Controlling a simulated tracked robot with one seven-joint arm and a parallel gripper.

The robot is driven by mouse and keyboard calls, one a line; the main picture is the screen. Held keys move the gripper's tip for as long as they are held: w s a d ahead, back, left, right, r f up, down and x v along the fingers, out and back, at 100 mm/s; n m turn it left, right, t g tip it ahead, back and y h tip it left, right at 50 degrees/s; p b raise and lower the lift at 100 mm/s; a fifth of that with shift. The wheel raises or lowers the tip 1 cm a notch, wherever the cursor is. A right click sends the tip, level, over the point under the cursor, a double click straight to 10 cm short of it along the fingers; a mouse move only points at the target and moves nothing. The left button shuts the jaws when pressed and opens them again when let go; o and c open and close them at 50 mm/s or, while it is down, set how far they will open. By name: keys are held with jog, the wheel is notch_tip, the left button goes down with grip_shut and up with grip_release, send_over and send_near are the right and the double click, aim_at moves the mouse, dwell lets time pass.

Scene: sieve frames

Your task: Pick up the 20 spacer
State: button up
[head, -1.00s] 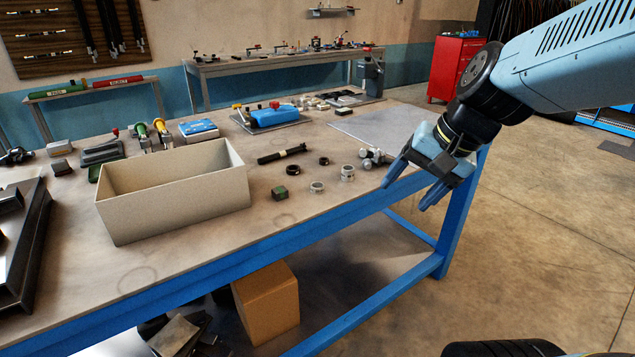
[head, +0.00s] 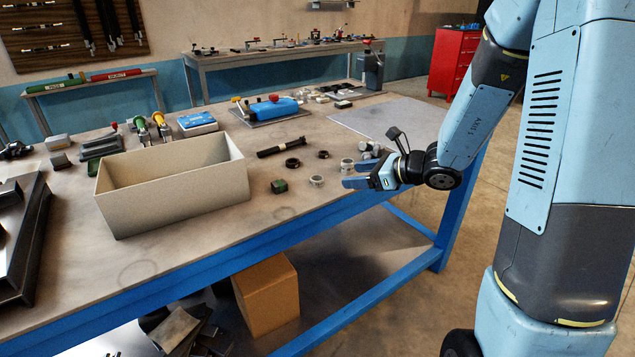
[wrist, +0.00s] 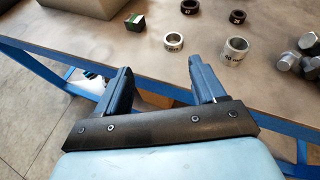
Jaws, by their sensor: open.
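Several ring-shaped spacers lie on the workbench. A smaller silver ring (head: 316,181) and a larger silver ring (head: 347,165) sit near the front edge. Two black rings, one (head: 292,163) left and one (head: 323,154) right, lie behind them. The wrist view shows the smaller silver ring (wrist: 173,41), the larger silver ring (wrist: 236,50), and the black rings (wrist: 189,6) (wrist: 237,16). Their markings are too small to read surely, so I cannot tell which is the 20 spacer. My gripper (head: 352,176) is open and empty at the bench's front edge, beside the silver rings. Its fingers (wrist: 157,72) point toward the bench.
A green block (head: 279,187) lies left of the rings, beside a large beige bin (head: 180,205). Metal bolts (wrist: 309,50) lie right of the larger silver ring. A black rod (head: 282,147) lies behind. A grey sheet (head: 390,120) covers the bench's back right.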

jog(key=w+f+m, duration=0.1)
jog(key=f+m, duration=0.1)
jog(key=t, duration=0.1)
send_near(313, 177)
jog(key=x, duration=0.7)
jog(key=shift+w+a+f, duration=0.1)
jog(key=shift+a+f, duration=0.05)
jog(key=shift+f, duration=0.1)
jog(key=shift+c, duration=0.3)
jog(key=c, duration=1.1)
jog(key=shift+r, duration=0.15)
